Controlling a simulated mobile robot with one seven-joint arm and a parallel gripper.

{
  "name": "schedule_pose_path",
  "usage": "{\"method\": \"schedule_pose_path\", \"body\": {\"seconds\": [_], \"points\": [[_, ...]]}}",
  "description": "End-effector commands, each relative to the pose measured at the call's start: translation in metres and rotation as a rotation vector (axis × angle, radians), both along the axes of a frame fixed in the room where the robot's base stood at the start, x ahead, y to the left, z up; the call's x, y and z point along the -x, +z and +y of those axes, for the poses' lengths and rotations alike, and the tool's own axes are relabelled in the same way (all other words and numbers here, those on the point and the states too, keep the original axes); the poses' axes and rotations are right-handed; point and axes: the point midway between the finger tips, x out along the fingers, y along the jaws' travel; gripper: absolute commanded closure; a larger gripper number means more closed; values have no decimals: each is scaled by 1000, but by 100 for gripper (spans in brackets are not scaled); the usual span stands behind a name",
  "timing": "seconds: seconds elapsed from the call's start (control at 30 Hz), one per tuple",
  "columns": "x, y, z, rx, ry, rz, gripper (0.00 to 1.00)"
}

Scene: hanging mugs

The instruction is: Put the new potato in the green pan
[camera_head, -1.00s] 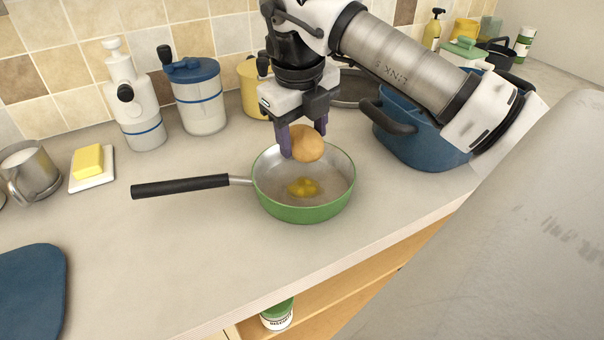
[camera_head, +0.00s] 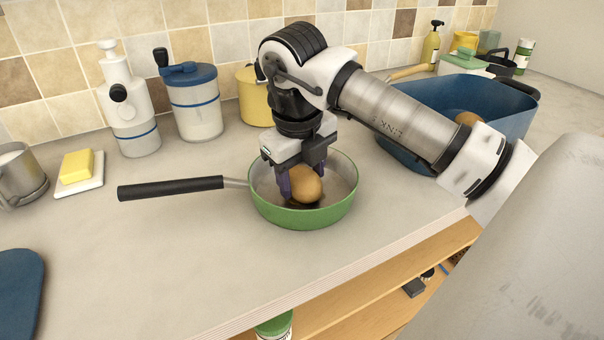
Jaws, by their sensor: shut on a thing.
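The green pan (camera_head: 303,217) stands on the counter, its black handle (camera_head: 171,188) pointing left. The new potato (camera_head: 306,184) is round and light brown. My gripper (camera_head: 299,188) points down into the pan, its purple fingers shut on the potato. The potato is inside the pan's rim, low over the pan floor. I cannot tell whether it touches the floor. My fingers and the potato hide part of the pan's inside.
A blue pot (camera_head: 500,101) with a brown round thing (camera_head: 468,118) in it stands right, behind my arm. A yellow pot (camera_head: 254,96), a blue-lidded jar (camera_head: 198,108) and a white grinder (camera_head: 130,115) line the wall. Butter (camera_head: 77,165) lies left. The front counter is clear.

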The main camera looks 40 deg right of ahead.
Motion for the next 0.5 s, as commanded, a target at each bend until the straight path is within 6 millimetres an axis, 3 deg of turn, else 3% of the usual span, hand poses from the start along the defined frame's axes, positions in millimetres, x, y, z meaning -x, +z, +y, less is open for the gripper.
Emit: {"method": "schedule_pose_path", "body": {"seconds": [0.03,0.2,0.5], "points": [[0,-2,0,0,0,0,44],[0,-1,0,0,0,0,23],[0,0,0,0,0,0,23]]}}
